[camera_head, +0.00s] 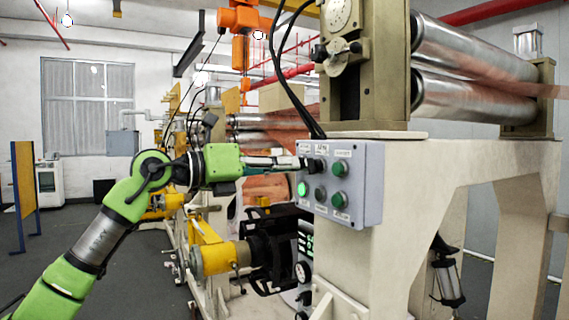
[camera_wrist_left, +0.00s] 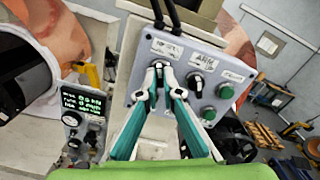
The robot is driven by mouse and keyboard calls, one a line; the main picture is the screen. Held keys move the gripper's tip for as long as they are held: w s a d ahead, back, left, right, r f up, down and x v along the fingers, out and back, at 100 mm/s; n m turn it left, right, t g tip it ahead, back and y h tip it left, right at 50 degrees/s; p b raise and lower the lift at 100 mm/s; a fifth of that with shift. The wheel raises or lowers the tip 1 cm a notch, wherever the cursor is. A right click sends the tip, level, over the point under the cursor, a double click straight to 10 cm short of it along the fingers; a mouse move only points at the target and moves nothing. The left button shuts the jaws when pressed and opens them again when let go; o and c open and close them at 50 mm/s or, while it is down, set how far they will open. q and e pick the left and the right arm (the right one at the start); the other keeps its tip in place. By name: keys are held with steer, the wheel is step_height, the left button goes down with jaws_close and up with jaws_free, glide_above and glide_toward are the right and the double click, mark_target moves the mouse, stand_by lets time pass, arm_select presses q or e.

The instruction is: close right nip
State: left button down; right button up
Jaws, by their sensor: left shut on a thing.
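A grey control box (camera_head: 365,190) is fixed to the machine's pale frame, with black selector knobs and several green buttons on its face. My left gripper (camera_head: 302,163) reaches it from the left, at the upper left of the face. In the left wrist view, my left gripper (camera_wrist_left: 159,70) has its teal-sided fingers closed together on the leftmost black knob, which they mostly hide. A second black knob (camera_wrist_left: 196,82) stands free to the right. The panel labels are too small to read surely. Two steel rollers (camera_head: 465,50) sit above, with copper foil (camera_head: 480,68) running between them. My right gripper is not in view.
Black cables (camera_wrist_left: 173,14) run down into the top of the box. A black and yellow shaft holder (camera_head: 225,258) and a lit green readout (camera_wrist_left: 84,103) with a gauge are below and left of the box. Open grey floor (camera_head: 110,265) lies at the left.

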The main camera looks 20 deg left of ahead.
arm_select(q)
steer(key=shift+n, duration=0.5)
steer(key=c, duration=2.2)
jaws_free()
steer(key=v, duration=1.2)
